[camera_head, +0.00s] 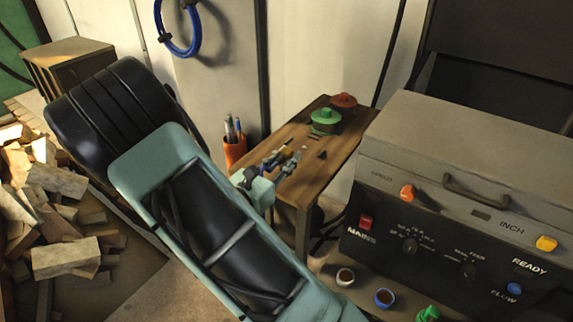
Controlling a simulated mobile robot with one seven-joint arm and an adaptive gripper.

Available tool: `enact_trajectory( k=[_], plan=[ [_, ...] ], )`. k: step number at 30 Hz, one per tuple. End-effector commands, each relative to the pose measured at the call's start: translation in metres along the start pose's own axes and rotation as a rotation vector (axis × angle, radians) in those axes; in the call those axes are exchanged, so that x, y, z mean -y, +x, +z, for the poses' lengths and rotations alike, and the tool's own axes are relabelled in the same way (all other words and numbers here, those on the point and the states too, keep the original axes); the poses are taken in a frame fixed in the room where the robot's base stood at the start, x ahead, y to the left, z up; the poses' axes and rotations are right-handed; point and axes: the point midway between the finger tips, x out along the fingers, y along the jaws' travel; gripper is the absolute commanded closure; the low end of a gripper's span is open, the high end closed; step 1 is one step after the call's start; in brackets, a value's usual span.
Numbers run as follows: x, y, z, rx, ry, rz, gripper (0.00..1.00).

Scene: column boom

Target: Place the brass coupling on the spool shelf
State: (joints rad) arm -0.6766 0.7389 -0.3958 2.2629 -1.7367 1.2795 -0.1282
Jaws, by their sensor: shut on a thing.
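My gripper (286,158) is small in the head view, at the end of my pale green arm, over or at the near left part of a wooden table (306,188). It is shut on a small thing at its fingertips. A yellowish bit shows there, which may be the brass coupling (288,150), but it is too small to be sure. A green spool-like thing (325,120) and a red one (343,103) stand on the far part of the table, which may be the spool shelf. I cannot tell whether the held thing touches the wood.
A small dark piece (322,155) lies on the table right of my gripper. An orange pen cup (235,150) stands at its left. A grey control cabinet (465,190) is close on the right. Small cups (384,298) stand in front; wood blocks (65,258) lie at left.

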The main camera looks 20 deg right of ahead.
Motion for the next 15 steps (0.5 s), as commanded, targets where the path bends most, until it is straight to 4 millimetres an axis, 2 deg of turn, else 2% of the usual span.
enact_trajectory(
  k=[1,4,15],
  plan=[
    [0.0,0.0,-0.01,0.001,-0.003,0.0,1.0],
    [0.0,0.0,-0.018,0.001,-0.002,0.0,1.0],
    [0.001,0.0,-0.022,0.001,0.001,0.0,1.0]
  ],
)
